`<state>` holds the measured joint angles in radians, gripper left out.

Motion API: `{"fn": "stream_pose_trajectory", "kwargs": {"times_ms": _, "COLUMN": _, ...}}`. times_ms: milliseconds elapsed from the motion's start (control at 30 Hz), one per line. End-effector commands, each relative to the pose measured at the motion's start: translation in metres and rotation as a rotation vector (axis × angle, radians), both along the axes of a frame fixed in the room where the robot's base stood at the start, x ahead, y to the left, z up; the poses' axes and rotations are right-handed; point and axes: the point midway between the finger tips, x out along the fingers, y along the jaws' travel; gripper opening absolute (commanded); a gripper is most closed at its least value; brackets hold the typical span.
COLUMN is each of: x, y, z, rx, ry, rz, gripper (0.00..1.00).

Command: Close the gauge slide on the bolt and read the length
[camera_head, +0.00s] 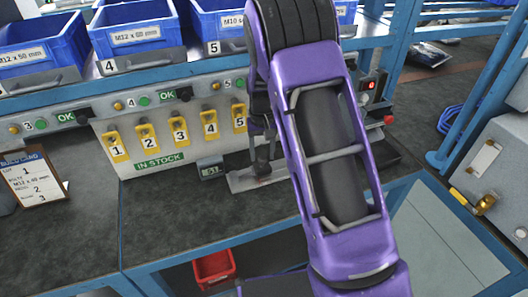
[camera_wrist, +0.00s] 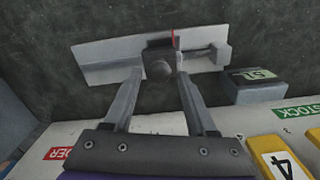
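The gauge is a flat pale metal plate (camera_wrist: 100,60) on the dark bench; its end also shows in the head view (camera_head: 242,183). A dark slide block (camera_wrist: 160,45) with a round knob (camera_wrist: 158,70) sits mid-plate, with a thin red mark at its edge. A grey bolt-like shank (camera_wrist: 197,53) lies right of the block, towards the raised end stop (camera_wrist: 222,52). I cannot tell whether block and shank touch. My gripper (camera_wrist: 159,75) is open, its fingers either side of the knob with gaps visible. A small readout box (camera_wrist: 256,86) stands beside the gauge; its text is unclear.
A panel with numbered yellow hooks (camera_head: 180,131) and an IN STOCK label stands behind the bench. Blue bolt bins (camera_head: 139,36) sit on the shelf above. A build card (camera_head: 34,178) stands left. A red bin (camera_head: 213,269) is below the bench edge.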

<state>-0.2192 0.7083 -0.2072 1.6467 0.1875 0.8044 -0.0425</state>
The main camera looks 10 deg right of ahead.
Motion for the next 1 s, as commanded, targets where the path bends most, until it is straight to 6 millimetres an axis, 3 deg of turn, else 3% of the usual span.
{"fn": "stream_pose_trajectory", "kwargs": {"times_ms": 333, "x": 0.000, "y": 0.000, "z": 0.000, "rx": 0.000, "ry": 0.001, "rz": 0.000, "gripper": 0.69}}
{"fn": "stream_pose_trajectory", "kwargs": {"times_ms": 467, "x": 0.000, "y": 0.000, "z": 0.010, "rx": 0.000, "ry": -0.001, "rz": 0.000, "gripper": 0.69}}
{"fn": "stream_pose_trajectory", "kwargs": {"times_ms": 1000, "x": 0.000, "y": 0.000, "z": 0.132, "rx": 0.001, "ry": -0.003, "rz": 0.000, "gripper": 0.69}}
